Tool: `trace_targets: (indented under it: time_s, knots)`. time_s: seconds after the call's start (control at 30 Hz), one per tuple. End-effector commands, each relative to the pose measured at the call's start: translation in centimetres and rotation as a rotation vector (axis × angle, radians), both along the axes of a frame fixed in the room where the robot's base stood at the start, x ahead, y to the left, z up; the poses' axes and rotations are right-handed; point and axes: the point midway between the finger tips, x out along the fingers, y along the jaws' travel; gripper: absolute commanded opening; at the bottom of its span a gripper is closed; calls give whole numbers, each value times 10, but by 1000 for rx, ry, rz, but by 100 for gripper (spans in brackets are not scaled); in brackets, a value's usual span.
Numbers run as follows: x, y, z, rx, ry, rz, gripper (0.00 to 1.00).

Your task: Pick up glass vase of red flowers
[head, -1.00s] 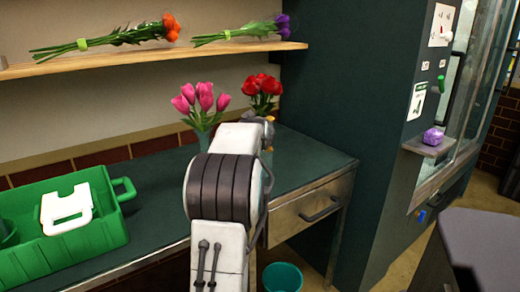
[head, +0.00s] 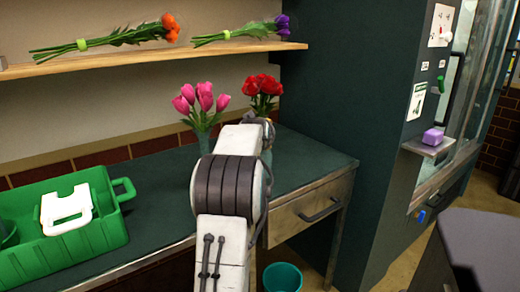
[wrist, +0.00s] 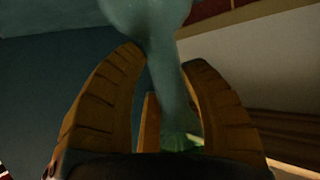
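The red flowers (head: 263,88) stand upright on the counter behind my arm in the head view. Their vase is mostly hidden there by my wrist. In the wrist view the teal glass vase (wrist: 172,75) runs between the fingers of my gripper (wrist: 166,58). The yellow-brown fingertips curve in against both sides of the glass, and the gripper looks shut on it. A pale green blur shows behind the glass, low in the wrist view. Whether the vase is off the counter cannot be told.
Pink tulips (head: 198,101) in another vase stand close to the left of the red flowers. A green caddy (head: 100,230) sits at the counter's left. A wooden shelf (head: 120,62) with two bouquets hangs above. A dark green cabinet wall (head: 340,90) rises on the right.

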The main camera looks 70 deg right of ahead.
Motion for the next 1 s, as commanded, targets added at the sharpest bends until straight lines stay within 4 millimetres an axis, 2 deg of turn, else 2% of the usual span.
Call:
trace_targets:
  time_s: [0.03, 0.37, 0.73, 1.0]
  knots:
    - [0, 0, 0, 0, 0, 0, 32]
    - [-1, 0, 0, 0, 0, -1, 3]
    - [0, 0, 9, -10, -1, 0, 3]
    - [5, 5, 32, -10, -2, 10, 2]
